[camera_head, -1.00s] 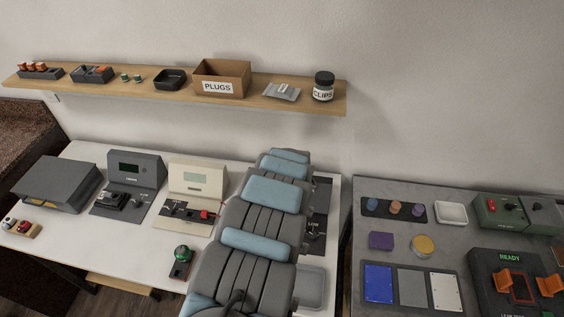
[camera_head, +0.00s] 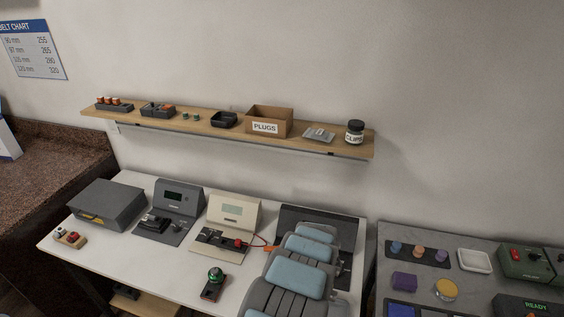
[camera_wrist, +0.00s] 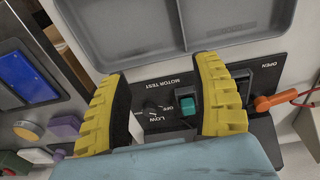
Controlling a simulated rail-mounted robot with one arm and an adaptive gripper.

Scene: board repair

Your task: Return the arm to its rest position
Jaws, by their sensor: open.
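My gripper (camera_wrist: 163,100) shows in the wrist view as two yellow ribbed fingers with dark inner pads, spread wide apart. Nothing is held between them. Beyond the fingers lies the dark motor test panel (camera_wrist: 165,88) with a knob, a teal switch and an orange plug (camera_wrist: 275,101) on a red lead at its right side. In the head view my grey and blue arm (camera_head: 293,278) rises from the bottom edge over the right part of the white table, and my fingertips are hidden there.
A grey tray (camera_wrist: 180,30) lies close beyond the fingers. The shelf (camera_head: 220,128) on the wall holds a PLUGS box (camera_head: 270,122) and a clips jar (camera_head: 355,132). Instruments, including a grey box (camera_head: 107,204), stand on the white table (camera_head: 150,262). A grey bench (camera_head: 392,278) stands at right.

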